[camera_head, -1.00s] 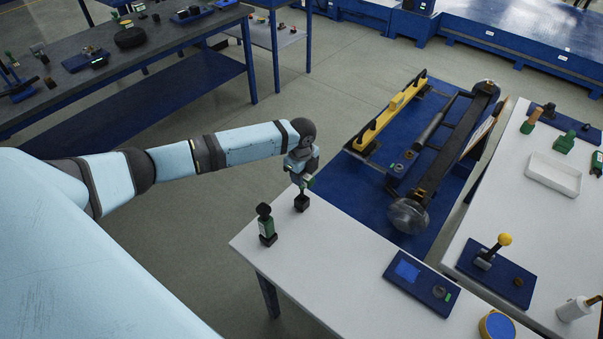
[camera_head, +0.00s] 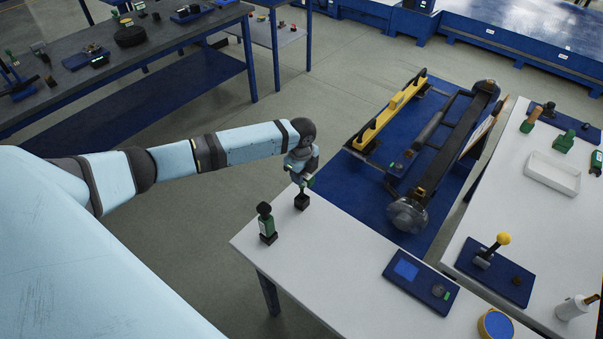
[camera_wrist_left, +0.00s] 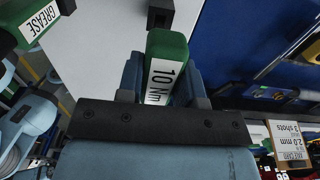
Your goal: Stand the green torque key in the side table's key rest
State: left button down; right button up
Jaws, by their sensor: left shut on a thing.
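The green torque key (camera_wrist_left: 168,68), with a white label reading "10 Nm", is held between the fingers of my left gripper (camera_head: 301,180), as the left wrist view shows. In the head view only a little green shows at the fingers. A small black block (camera_head: 302,201), which looks like the key rest, stands near the left corner of the white side table (camera_head: 345,260), directly below the gripper. It also shows in the left wrist view (camera_wrist_left: 160,12), just beyond the key's end. I cannot tell whether the key touches or enters it. My right gripper is out of view.
A blue plate with fittings (camera_head: 421,282) and a yellow-rimmed blue tin (camera_head: 496,325) lie farther right. The table's middle is clear.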

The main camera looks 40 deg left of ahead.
pick_arm(q)
jog(key=shift+f, duration=0.15)
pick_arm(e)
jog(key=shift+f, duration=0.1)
pick_arm(q)
jog(key=shift+f+b, duration=1.3)
jog(key=shift+f, duration=1.1)
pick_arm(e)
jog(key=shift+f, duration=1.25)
pick_arm(q)
jog(key=c, duration=0.7)
grip_release()
notch_tip(320, 180, up, 14)
jog(key=shift+f+b, duration=0.1)
jog(key=shift+b, duration=0.65)
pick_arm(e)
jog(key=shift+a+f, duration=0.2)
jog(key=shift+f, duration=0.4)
